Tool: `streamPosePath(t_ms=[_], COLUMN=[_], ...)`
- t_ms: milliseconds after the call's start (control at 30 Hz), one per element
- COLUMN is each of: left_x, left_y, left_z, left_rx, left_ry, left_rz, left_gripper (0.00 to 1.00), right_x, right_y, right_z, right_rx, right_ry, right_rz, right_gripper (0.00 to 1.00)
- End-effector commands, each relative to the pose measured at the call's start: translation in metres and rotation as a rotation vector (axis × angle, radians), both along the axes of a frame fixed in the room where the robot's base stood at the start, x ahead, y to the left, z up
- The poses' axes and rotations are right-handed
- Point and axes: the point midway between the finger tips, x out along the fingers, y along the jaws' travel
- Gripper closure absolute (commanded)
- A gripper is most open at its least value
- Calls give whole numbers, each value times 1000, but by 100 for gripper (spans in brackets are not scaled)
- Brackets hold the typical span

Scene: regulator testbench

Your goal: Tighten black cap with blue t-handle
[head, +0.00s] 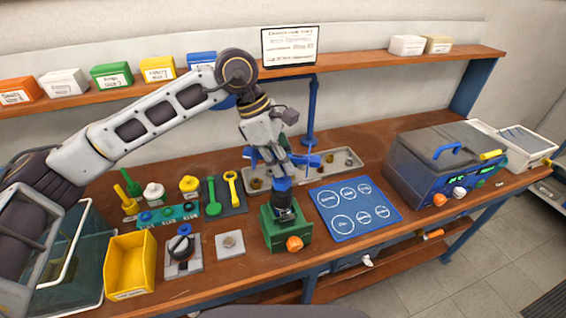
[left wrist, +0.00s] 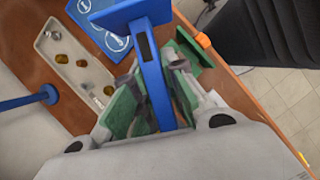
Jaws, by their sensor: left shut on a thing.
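My left gripper (head: 279,163) is shut on the blue T-handle (head: 281,184) and points down above the green regulator body (head: 287,238). Blue ends of the handle stick out on both sides of the fingers. The black cap (head: 285,212) sits on top of the green body, directly under the blue tool; whether they are fully seated is hidden. In the left wrist view the blue T-handle (left wrist: 153,75) runs between the fingers (left wrist: 155,95), with its wide bar toward the top. My right gripper is in neither view.
A blue mat (head: 355,208) with white circles lies to the right. A metal parts tray (head: 340,161) is behind. A yellow bin (head: 130,265), a clamp fixture (head: 182,250) and green and yellow tools (head: 212,196) stand left. A grey test box (head: 440,165) is at right.

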Motion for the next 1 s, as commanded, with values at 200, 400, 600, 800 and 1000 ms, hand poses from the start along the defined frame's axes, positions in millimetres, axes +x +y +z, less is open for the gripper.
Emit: streamPosePath(t_ms=[200,400,600,800,1000], left_x=[0,0,0,0,0], left_y=[0,0,0,0,0], left_z=[1,1,1,0,1], left_rx=[-1,-1,-1,-1,-1], left_ry=[-2,-2,-2,-2,-2], left_rz=[0,0,0,0,0], left_gripper=[100,100,100,100,100], right_x=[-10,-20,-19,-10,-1], right_y=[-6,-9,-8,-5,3], right_z=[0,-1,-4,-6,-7], right_rx=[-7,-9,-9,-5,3], right_ry=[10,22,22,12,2], right_rz=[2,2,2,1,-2], right_gripper=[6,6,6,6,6])
